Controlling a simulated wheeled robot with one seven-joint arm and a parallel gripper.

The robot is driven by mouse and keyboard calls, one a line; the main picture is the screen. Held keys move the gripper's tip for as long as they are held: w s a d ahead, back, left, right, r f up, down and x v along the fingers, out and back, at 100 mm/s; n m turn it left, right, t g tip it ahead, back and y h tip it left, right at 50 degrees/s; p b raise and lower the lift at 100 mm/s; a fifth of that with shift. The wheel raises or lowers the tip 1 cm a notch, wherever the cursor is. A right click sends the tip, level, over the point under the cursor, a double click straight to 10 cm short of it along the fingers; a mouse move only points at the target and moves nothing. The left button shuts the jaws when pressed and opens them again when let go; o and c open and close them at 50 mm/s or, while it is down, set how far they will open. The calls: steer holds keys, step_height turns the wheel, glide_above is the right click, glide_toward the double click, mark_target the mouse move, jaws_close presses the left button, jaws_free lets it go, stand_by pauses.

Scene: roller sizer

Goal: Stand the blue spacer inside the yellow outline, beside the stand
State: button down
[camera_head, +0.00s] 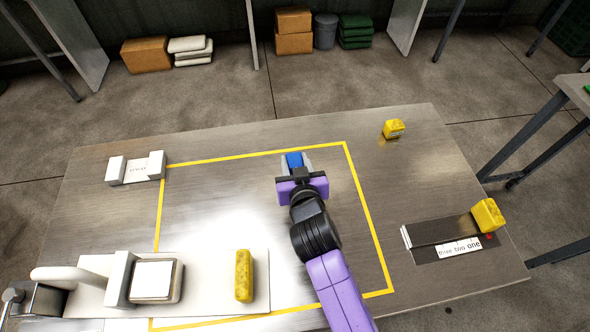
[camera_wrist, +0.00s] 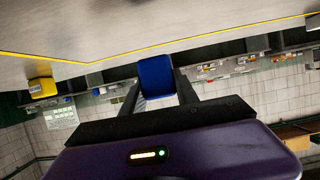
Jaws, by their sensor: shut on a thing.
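My gripper (camera_head: 296,166) is shut on the blue spacer (camera_head: 294,160), over the far part of the area inside the yellow outline (camera_head: 366,213). In the wrist view the blue spacer (camera_wrist: 155,76) shows between the two dark fingers of my gripper (camera_wrist: 157,86). I cannot tell whether its lower end touches the table. A white two-post stand (camera_head: 136,170) with a small label sits at the far left, by the outline's left line. A white machine with a square pad (camera_head: 153,282) is at the near left, partly over the outline.
A yellow block (camera_head: 244,276) lies on the white base plate (camera_head: 205,271). Another yellow block (camera_head: 394,129) is at the far right. A third (camera_head: 487,215) sits at a dark labelled track (camera_head: 443,230). The metal table (camera_head: 110,215) is clear inside the outline's middle.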

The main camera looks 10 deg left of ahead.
steer(key=shift+f, duration=1.95)
steer(key=shift+f, duration=0.1)
steer(key=shift+f+b, duration=0.15)
steer(key=shift+b, duration=0.15)
steer(key=c, duration=0.9)
jaws_free()
steer(key=shift+r, duration=0.25)
steer(key=v, duration=1.2)
